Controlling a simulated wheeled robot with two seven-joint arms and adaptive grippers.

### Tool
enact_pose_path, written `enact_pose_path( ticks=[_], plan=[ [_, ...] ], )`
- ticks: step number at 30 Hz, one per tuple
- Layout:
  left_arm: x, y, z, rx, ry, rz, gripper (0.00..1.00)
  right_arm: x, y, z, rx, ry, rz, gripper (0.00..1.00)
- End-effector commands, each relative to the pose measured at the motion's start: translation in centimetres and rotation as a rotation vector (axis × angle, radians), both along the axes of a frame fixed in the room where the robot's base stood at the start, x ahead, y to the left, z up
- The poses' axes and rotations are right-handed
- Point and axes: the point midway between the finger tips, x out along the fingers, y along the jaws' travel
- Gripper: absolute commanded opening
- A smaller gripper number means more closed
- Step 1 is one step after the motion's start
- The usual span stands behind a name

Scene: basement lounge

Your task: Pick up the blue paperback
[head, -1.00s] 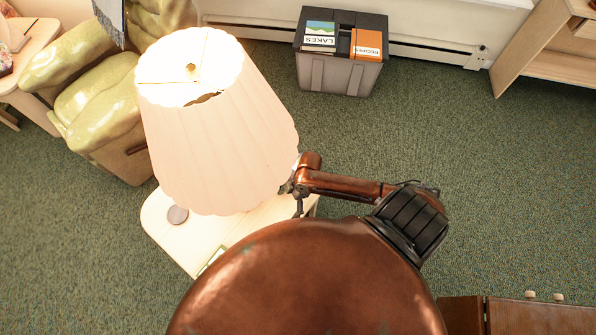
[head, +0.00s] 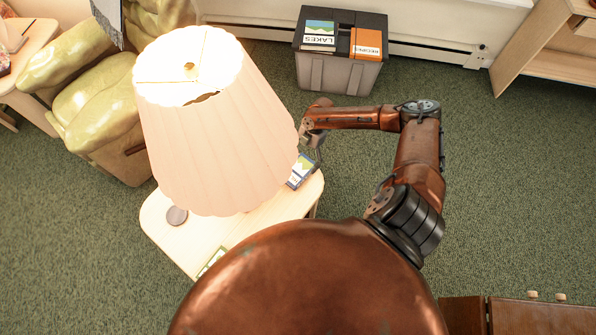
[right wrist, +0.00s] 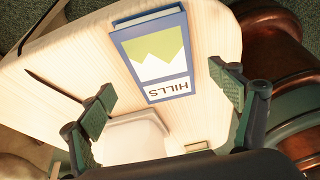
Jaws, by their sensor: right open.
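The blue paperback (head: 300,172), with a green and white picture, lies flat on the pale wooden side table (head: 290,206), at the right edge of the lampshade. In the right wrist view the blue paperback (right wrist: 153,54) shows whole, its cover reading HILLS. My right gripper (head: 316,154) is just above and beside it in the head view. In the right wrist view the open right gripper (right wrist: 160,82) has its fingers apart on either side of the book's near end, with nothing held. My left gripper is not in view.
A large lit lampshade (head: 215,130) stands over the side table, close to my right gripper. A round coaster (head: 177,215) and a green-edged item (head: 211,261) lie on the table. A grey crate (head: 340,72) carrying LAKES and RECIPES books stands behind. Green carpet is clear at right.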

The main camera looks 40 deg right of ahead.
Motion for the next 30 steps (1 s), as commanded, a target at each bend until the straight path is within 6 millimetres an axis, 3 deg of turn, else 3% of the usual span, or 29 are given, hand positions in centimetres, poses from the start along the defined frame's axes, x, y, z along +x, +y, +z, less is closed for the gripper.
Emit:
enact_pose_path(
  ticks=[9,16,30],
  plan=[
    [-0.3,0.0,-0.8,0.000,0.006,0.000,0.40,-0.3,1.7,-4.0,0.001,0.001,-0.001,0.84],
    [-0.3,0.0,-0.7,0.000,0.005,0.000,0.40,-0.4,1.8,-4.2,0.000,0.000,0.000,0.84],
    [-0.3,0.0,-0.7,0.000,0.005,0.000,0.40,-0.4,1.8,-4.1,0.000,0.001,-0.001,0.52]
  ],
)
